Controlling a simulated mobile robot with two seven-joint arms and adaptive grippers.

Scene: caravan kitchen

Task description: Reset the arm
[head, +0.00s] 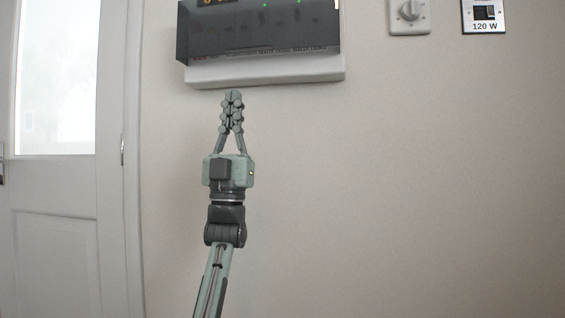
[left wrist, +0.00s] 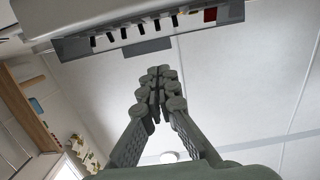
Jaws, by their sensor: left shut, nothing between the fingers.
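My left gripper (head: 233,97) points upward in the head view, just below the bottom edge of a wall-mounted control panel (head: 265,70). Its fingers are together and hold nothing. The left wrist view also shows the gripper (left wrist: 157,75) shut, with the panel (left wrist: 150,38) and its row of dark switches above the fingertips. Whether the fingertips touch the panel cannot be told. My right gripper is in neither view.
A rotary dial plate (head: 409,12) and a switch plate marked 120 W (head: 483,14) are on the wall at the upper right. A white door with a window (head: 60,220) stands at the left. The wall below the plates is bare.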

